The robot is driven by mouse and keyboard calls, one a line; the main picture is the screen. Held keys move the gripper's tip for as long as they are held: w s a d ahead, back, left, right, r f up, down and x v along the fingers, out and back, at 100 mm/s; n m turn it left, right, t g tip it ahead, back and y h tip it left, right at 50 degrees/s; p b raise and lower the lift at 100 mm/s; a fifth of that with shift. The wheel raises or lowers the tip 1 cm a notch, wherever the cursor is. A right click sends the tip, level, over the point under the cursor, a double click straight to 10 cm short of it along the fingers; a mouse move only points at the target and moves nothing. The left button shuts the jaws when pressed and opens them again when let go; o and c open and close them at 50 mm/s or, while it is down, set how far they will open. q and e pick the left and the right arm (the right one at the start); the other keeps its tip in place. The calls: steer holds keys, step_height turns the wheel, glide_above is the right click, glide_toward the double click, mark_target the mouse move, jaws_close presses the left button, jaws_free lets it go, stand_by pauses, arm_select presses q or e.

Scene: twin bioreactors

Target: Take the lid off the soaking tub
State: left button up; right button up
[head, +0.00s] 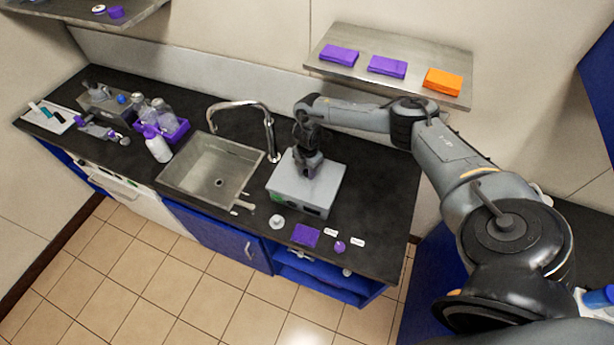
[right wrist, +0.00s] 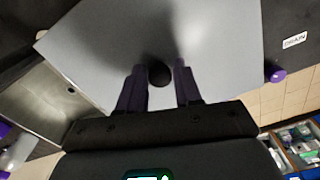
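The soaking tub (head: 292,199) is a grey box on the black counter, to the right of the sink. Its flat light-grey lid (head: 327,180) is on top, and the lid also fills much of the right wrist view (right wrist: 222,48). A round black knob (right wrist: 160,74) stands near the middle of the lid. My right gripper (head: 308,168) is over the lid, pointing down. In the right wrist view its two purple fingers (right wrist: 158,70) are apart, one on each side of the knob, with gaps visible. My left gripper is not in view.
The sink (head: 176,178) and its tall tap (head: 270,135) are left of the tub. A purple square (head: 305,235), a white round piece (head: 277,221), a purple knob (head: 340,246) and small labels are along the front edge. A shelf (head: 415,58) with purple and orange packs hangs behind.

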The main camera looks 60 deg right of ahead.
jaws_close()
steer(key=shift+r, duration=0.15)
